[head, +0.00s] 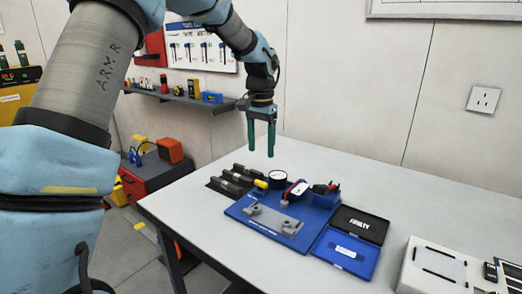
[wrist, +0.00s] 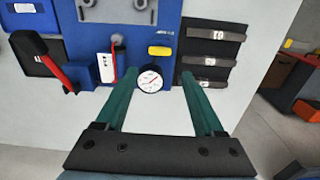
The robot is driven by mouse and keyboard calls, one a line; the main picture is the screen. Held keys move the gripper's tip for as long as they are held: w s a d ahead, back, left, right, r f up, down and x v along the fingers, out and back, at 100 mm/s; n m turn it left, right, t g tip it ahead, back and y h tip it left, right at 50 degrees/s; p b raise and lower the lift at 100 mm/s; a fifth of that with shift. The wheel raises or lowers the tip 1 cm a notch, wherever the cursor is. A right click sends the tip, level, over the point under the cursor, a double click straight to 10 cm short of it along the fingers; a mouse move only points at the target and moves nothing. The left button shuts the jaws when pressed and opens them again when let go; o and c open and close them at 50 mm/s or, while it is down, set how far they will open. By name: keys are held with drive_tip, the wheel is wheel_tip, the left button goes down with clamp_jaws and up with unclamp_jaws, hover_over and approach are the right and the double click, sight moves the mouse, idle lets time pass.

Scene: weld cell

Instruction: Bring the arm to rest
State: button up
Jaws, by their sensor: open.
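My gripper (head: 261,138) hangs above the far side of the grey table (head: 412,190), its two green fingers pointing down. In the wrist view my gripper (wrist: 164,88) has its fingers spread apart with nothing held between them. Below it, on the table, a blue fixture board (head: 310,213) carries a round white gauge (head: 278,178) and a grey bracket (head: 270,218). The gauge also shows in the wrist view (wrist: 150,79), seen between the fingertips but lower down on the board.
A wall shelf (head: 180,98) is behind.

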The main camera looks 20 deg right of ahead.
drive_tip(key=a+f+n, duration=0.1)
drive_tip(key=a+n, duration=0.3)
drive_tip(key=a, duration=1.4)
drive_tip(key=s+a+f+n, duration=0.1)
drive_tip(key=s+a+n, duration=0.2)
drive_tip(key=a, duration=0.6)
drive_tip(key=s+a+f+n+t, duration=0.1)
drive_tip(key=s+a+n, duration=0.3)
drive_tip(key=s+a, duration=0.4)
drive_tip(key=shift+a+f+t, duration=0.3)
drive_tip(key=shift+a+f, duration=0.35)
drive_tip(key=shift+a, duration=0.35)
